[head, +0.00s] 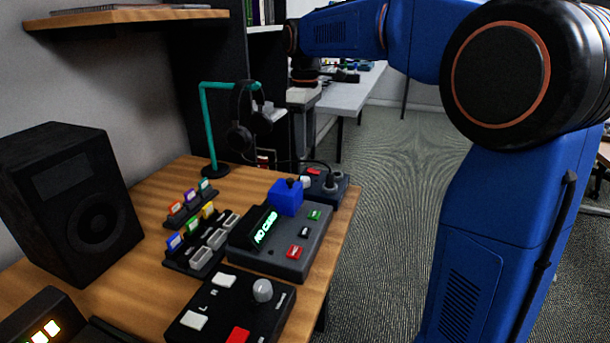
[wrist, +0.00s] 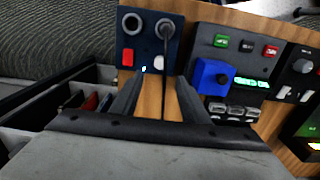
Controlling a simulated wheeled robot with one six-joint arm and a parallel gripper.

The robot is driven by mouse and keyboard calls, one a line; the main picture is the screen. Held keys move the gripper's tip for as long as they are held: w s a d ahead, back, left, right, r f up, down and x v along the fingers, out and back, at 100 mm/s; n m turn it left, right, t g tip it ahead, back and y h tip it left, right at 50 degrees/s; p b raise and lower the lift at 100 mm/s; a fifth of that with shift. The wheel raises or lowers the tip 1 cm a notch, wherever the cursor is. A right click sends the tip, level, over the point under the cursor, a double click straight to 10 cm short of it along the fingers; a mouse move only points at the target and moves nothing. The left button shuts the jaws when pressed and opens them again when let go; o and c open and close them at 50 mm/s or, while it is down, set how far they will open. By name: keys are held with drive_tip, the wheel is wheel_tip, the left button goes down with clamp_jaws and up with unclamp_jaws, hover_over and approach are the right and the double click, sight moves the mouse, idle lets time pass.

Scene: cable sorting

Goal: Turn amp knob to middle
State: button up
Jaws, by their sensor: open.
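A black box (head: 222,317) at the front of the desk in the head view carries a round grey knob (head: 262,290), white buttons and a red one. I take this as the amp knob, though the name cannot be read. The knob also shows at the right edge of the wrist view (wrist: 303,66). Its pointer direction is too small to tell. My gripper (wrist: 160,102) is open with nothing held, its fingers over the desk beside the small cable box (wrist: 146,42), well left of the knob in the wrist view. I cannot make out its fingers in the head view.
A card-reader box (head: 305,245) with a blue cube (head: 287,198) stands between the knob box and the cable box. A cable (wrist: 168,60) runs between my fingers in the picture. A headphone stand (head: 208,125), speaker (head: 70,205) and shelf (head: 120,15) border the desk.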

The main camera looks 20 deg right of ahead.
sight(305, 179)
wheel_tip(305, 179, down, 10)
drive_tip(key=shift+f, duration=0.25)
idle(0.3)
clamp_jaws()
